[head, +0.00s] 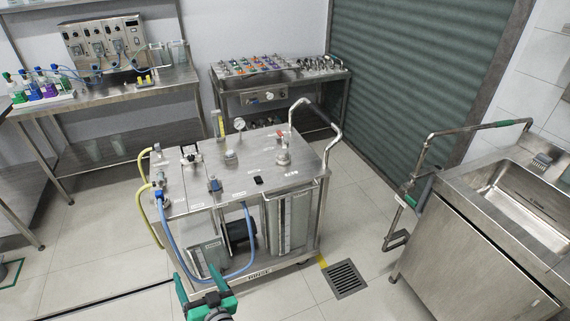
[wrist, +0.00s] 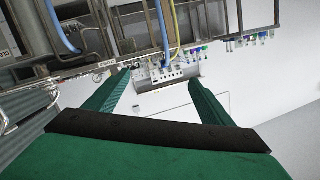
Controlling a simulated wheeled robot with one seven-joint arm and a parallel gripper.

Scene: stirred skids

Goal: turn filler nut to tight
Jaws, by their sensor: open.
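The steel skid cart (head: 240,185) stands in the middle of the head view, with several fittings on its top. A round metal fitting (head: 283,157) is at the right of the top, and a smaller round metal cap (head: 232,156) is near the middle. I cannot tell which of these is the filler nut; the labels are too small to read. My green gripper (head: 203,288) is open and empty in front of the cart's lower front edge, apart from the fittings. In the wrist view its two fingers (wrist: 160,82) are spread with nothing between them.
Blue hose (head: 170,245) and yellow hose (head: 146,205) loop along the cart's left and front. A curved handle (head: 325,120) rises at its back right. A sink bench (head: 490,225) stands right, benches stand behind. The floor around a drain grate (head: 345,279) is clear.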

